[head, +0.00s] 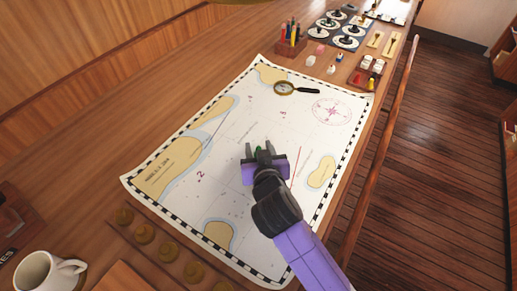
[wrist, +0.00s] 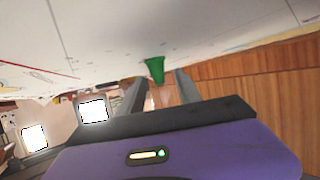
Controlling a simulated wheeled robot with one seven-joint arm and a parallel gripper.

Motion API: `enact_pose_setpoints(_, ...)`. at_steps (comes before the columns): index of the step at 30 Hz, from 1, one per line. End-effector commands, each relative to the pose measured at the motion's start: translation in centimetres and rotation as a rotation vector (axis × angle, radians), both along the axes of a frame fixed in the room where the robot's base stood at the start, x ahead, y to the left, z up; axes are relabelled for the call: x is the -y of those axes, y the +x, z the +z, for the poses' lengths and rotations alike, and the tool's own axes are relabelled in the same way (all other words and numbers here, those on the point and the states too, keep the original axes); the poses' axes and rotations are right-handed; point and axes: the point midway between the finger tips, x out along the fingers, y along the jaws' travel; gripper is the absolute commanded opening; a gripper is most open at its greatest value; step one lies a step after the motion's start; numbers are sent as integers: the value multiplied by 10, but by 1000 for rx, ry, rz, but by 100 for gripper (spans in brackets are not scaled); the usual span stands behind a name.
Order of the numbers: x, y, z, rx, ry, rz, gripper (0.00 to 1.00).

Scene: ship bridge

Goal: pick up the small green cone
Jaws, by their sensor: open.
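The small green cone (wrist: 155,70) shows in the wrist view with its wide end against the pale chart and its narrow end pointing down in the picture. My gripper (wrist: 159,80) is open, its two grey fingers apart on either side of the cone in that picture. I cannot tell how deep the cone sits between them, and I see no grip on it. In the head view my gripper (head: 258,148) is over the middle of the chart, and only a bit of green shows between the fingers, the rest hidden.
The chart (head: 222,125) lies on a wooden table. A magnifying glass (head: 285,88) rests on its far part. A pencil holder (head: 291,38) and small pieces stand beyond. A white mug (head: 45,272) and several round brass-coloured pieces (head: 143,233) are at the near left. A rail runs along the right.

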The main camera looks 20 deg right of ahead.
Motion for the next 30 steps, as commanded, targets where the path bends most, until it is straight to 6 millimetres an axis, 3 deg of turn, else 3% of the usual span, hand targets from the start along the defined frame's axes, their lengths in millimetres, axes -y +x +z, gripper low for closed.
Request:
enact_pose_setpoints(10, 2, 7, -4, 0, 0, 1, 41)
enact_pose_setpoints(16, 2, 7, -4, 0, 0, 1, 1)
enact_pose_setpoints(30, 2, 7, 0, 0, 1, 0, 0)
